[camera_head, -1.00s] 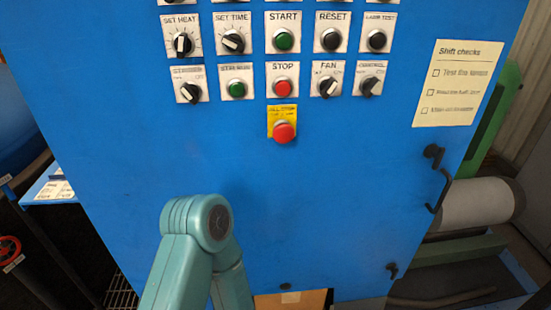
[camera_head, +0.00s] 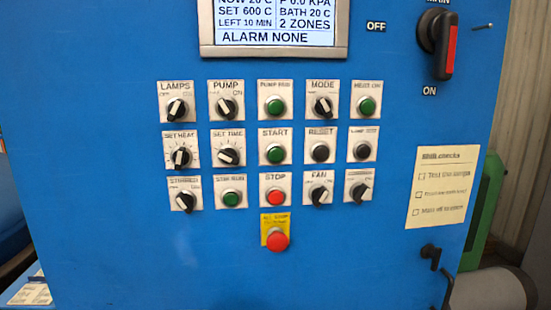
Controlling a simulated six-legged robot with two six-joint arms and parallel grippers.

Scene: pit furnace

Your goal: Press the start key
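The start key (camera_head: 275,154) is a round green button under the label START, in the middle row of the blue control panel (camera_head: 120,250). The red stop button (camera_head: 274,196) is directly below it, and the green pump run button (camera_head: 276,105) is directly above it. The set time knob (camera_head: 228,156) is to its left and the black reset button (camera_head: 320,152) to its right. Nothing covers the start key. Neither of my grippers is in view.
A display (camera_head: 275,24) at the top reads ALARM NONE. A red mushroom button (camera_head: 277,240) on a yellow plate is below STOP. A main switch (camera_head: 437,45) is at the upper right. A shift checks note (camera_head: 440,187) and a door handle (camera_head: 440,272) are at the right.

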